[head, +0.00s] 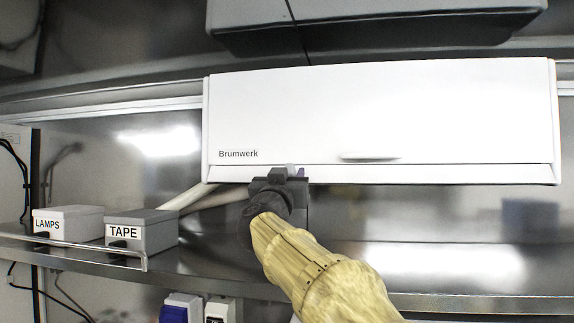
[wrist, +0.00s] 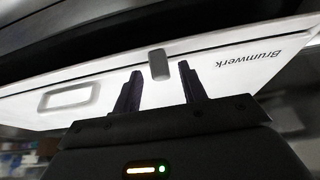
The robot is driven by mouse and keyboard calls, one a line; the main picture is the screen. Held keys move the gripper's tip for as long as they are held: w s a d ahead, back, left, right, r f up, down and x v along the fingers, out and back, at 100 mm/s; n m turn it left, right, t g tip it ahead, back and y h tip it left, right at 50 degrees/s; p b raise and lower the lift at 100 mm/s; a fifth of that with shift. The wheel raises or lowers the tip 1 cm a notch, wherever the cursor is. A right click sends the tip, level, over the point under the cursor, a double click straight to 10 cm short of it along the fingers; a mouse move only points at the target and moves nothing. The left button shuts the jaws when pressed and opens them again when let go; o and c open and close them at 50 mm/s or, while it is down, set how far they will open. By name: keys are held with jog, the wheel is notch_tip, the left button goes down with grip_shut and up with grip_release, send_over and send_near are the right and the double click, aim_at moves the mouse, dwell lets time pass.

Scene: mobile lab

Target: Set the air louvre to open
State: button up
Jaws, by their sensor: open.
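The white Brumwerk air unit (head: 380,110) hangs on the wall, and its louvre (head: 440,174) is the narrow white strip along its lower edge. In the wrist view the unit is upside down, with the louvre strip (wrist: 222,41) above the front panel (wrist: 215,68). A small grey tab (wrist: 159,63) stands at the louvre strip. My gripper (head: 284,174) is at the unit's lower edge, left of its middle. In the wrist view my gripper (wrist: 160,75) is open, its dark fingers on either side of the tab with gaps visible. I cannot tell how far the tab reaches between them.
A rounded grey-rimmed recess (wrist: 66,97) is on the front panel. A LAMPS box (head: 72,221) and a TAPE box (head: 142,231) stand on a railed metal shelf (head: 195,262) at lower left.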

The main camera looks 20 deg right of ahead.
jog(key=shift+w+d+r, duration=0.15)
jog(key=shift+w+d, duration=0.05)
jog(key=shift+w, duration=0.15)
